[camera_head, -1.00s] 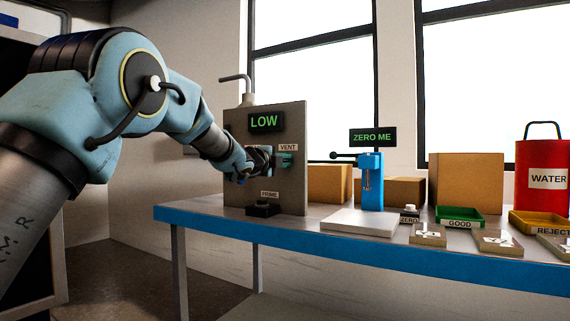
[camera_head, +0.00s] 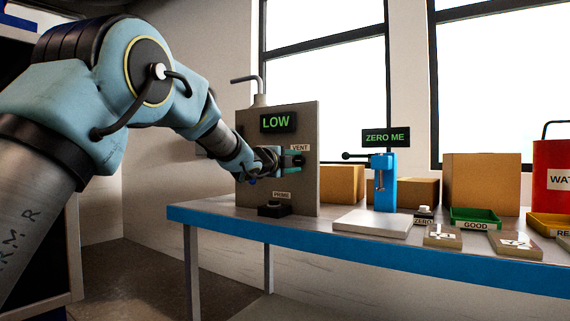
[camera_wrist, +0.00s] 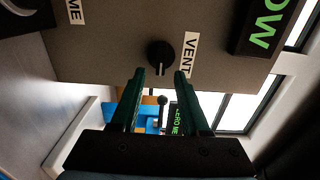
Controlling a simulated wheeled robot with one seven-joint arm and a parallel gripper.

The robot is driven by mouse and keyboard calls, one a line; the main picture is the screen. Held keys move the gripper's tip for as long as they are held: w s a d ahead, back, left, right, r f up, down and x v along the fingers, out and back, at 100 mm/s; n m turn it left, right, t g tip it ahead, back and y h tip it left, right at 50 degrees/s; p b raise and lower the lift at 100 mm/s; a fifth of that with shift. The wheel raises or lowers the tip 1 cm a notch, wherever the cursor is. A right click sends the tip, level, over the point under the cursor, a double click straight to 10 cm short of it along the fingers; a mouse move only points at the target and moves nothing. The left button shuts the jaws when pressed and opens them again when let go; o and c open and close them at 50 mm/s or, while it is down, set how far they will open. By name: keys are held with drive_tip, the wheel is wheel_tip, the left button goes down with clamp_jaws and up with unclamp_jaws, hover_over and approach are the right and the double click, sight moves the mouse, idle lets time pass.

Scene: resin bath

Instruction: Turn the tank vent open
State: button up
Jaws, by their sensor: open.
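The tank panel (camera_head: 300,190) is a grey upright board with a green LOW display (camera_head: 277,123) and a VENT label (camera_head: 300,148). In the wrist view the vent knob (camera_wrist: 160,55) is a round black knob with a pale pointer line, beside its VENT label (camera_wrist: 190,55). My gripper (camera_wrist: 158,75) is open, its two green fingers apart, with the knob just beyond and between the fingertips. I cannot tell whether they touch it. In the head view my gripper (camera_head: 296,161) is in front of the panel, and the knob is hidden there.
A PRIME button (camera_head: 273,208) sits below on the blue-edged table (camera_head: 330,245). To the right stand a blue press (camera_head: 382,185), a white plate (camera_head: 372,223), a ZERO ME display (camera_head: 386,138), a green GOOD tray (camera_head: 475,218) and brown boxes (camera_head: 480,182).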

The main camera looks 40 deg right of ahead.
drive_tip(key=v, duration=0.9)
drive_tip(key=shift+b, duration=0.4)
